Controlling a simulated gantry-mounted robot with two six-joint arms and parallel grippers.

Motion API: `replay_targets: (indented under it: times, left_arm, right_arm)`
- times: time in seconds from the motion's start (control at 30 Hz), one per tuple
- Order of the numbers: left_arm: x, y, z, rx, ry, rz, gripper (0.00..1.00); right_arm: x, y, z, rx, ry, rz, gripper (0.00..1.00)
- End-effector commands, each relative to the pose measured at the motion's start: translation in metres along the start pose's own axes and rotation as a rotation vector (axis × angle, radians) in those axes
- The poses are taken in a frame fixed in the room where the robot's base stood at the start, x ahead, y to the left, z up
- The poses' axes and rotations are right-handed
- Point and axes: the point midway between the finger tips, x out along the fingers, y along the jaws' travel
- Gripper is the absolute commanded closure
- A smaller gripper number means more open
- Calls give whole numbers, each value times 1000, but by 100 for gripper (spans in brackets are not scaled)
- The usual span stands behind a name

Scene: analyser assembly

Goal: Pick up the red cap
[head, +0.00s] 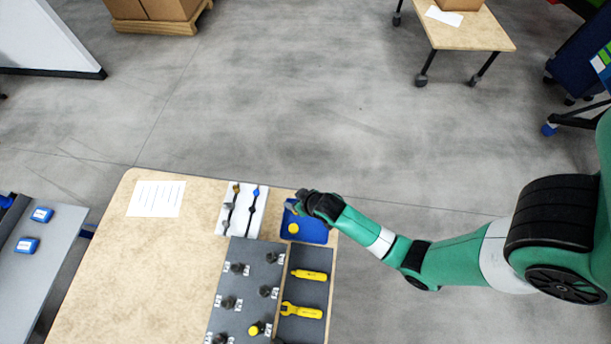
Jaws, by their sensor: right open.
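I cannot make out a red cap in the head view. A small blue tray (316,234) lies at the table's right edge, with a round yellow piece (293,228) in it. My right gripper (294,207) reaches in from the right and is over the back part of the tray. It is open; its fingers are small and partly lost against the tray. The gripper and wrist hide the tray's back part. My left gripper is not in view.
In front of the tray, a dark panel holds yellow tools (309,275). A grey board (249,258) carries several dark knobs, one yellow-topped. A white plate (242,212) with dark parts lies left of the tray. The table's left side (130,270) is mostly clear, with a paper sheet (156,198).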

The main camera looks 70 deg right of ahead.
Motion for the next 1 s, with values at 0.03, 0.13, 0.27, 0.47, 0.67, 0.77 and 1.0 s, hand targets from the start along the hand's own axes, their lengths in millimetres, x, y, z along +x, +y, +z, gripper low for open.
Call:
replay_targets:
  times: [0.03, 0.13, 0.27, 0.47, 0.67, 0.77, 1.0]
  left_arm:
    - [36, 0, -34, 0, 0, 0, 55]
    - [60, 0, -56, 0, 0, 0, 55]
    - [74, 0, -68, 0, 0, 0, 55]
    - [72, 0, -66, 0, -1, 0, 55]
    - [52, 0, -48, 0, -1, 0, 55]
    - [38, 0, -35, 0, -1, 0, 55]
    - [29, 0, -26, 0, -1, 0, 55]
  right_arm:
    - [-37, 16, 19, 11, -83, 32, 40]
    - [-67, 36, 60, 32, -182, 69, 40]
    - [-88, 46, 76, 52, -224, 89, 40]
    - [-86, 48, 77, 58, -222, 92, 40]
    - [-59, 50, 85, 59, -220, 92, 40]
    - [-39, 52, 90, 58, -220, 92, 40]
    - [-23, 54, 91, 57, -220, 91, 40]
